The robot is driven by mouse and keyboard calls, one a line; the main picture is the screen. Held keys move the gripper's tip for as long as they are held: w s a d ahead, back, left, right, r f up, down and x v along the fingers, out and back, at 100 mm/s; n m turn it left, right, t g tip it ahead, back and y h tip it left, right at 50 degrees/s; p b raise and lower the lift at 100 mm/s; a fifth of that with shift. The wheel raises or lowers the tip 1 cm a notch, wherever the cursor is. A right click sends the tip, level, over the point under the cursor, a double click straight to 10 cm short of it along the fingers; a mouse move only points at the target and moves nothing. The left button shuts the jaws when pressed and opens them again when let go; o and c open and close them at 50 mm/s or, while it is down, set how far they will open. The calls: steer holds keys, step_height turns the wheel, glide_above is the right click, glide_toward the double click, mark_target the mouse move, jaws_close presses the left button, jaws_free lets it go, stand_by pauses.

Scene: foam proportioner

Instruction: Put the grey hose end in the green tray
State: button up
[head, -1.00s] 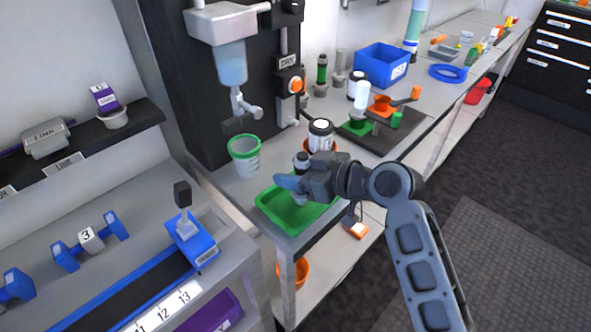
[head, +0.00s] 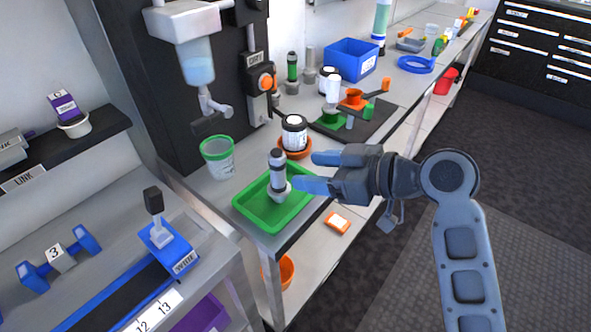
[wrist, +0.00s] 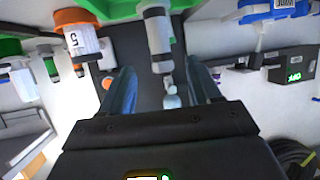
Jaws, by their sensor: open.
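The grey hose end (head: 278,163), dark with a light band and a pale wider foot, stands upright in the green tray (head: 252,212). It also shows in the wrist view (wrist: 158,40), ahead of the fingers. The tray lies at the near corner of the bench. My gripper (head: 318,172) is to the right of the hose end, pointing left at it, with a gap between. Its blue fingers are apart and empty. In the wrist view the fingers (wrist: 162,88) frame the space below the hose end.
A blue bin (head: 350,62) and a dark board with coloured parts lie farther back. The floor at the right is clear.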

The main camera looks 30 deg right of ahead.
steer(key=shift+s+d+r, duration=0.25)
steer(key=shift+s, duration=0.3)
steer(key=s+a+f+m+h, duration=0.25)
steer(key=s+f, duration=0.25)
steer(key=s, duration=0.3)
steer(key=s+a+f+m+h, duration=0.25)
steer(key=s+f+m, duration=0.2)
steer(key=s, duration=0.25)
steer(key=s+r+t, duration=0.1)
steer(key=s+r, duration=0.1)
steer(key=s, duration=0.3)
steer(key=s+r+n+t, duration=0.1)
steer(key=s+r, duration=0.1)
steer(key=s, duration=0.4)
steer(key=s+r+h, duration=0.1)
steer(key=s+r, duration=0.1)
steer(key=s, duration=0.3)
steer(key=shift+s+d+r+n+t, duration=0.2)
steer(key=shift+r+n+t, duration=0.1)
steer(key=shift+r+t, duration=0.1)
